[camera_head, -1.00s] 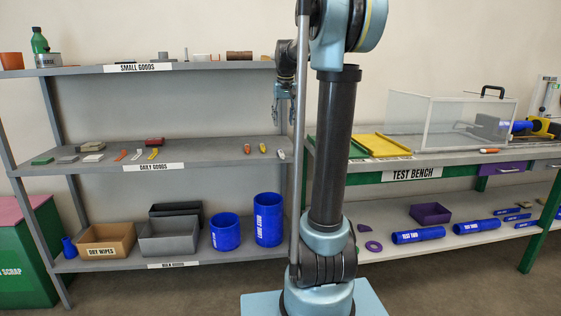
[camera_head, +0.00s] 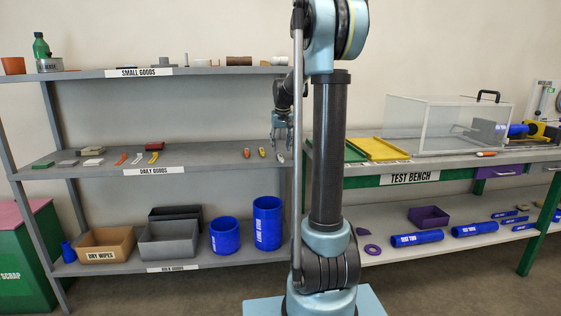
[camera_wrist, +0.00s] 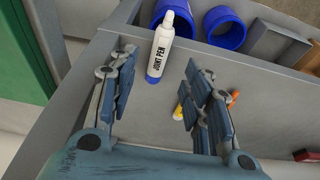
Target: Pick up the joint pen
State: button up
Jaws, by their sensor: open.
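The joint pen (camera_wrist: 160,50) is a white tube with black lettering and a blue end. It lies near the front edge of the middle shelf (camera_wrist: 140,135), and in the head view it is the small pale item (camera_head: 280,158) at the shelf's right end. My gripper (camera_wrist: 160,72) is open and empty. In the wrist view the pen shows in the gap between the fingertips, towards the far side. In the head view my gripper (camera_head: 280,145) hangs just above the pen; whether the fingers reach its level I cannot tell.
A yellow item (camera_head: 262,153) and an orange one (camera_head: 247,153) lie left of the pen. The upper shelf (camera_head: 200,71) is overhead. The test bench (camera_head: 440,168) stands to the right. Blue bins (camera_head: 225,236) are on the shelf below.

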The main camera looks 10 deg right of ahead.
aim_at(280, 156)
jog(key=shift+x, duration=2.7)
jog(key=c, duration=0.9)
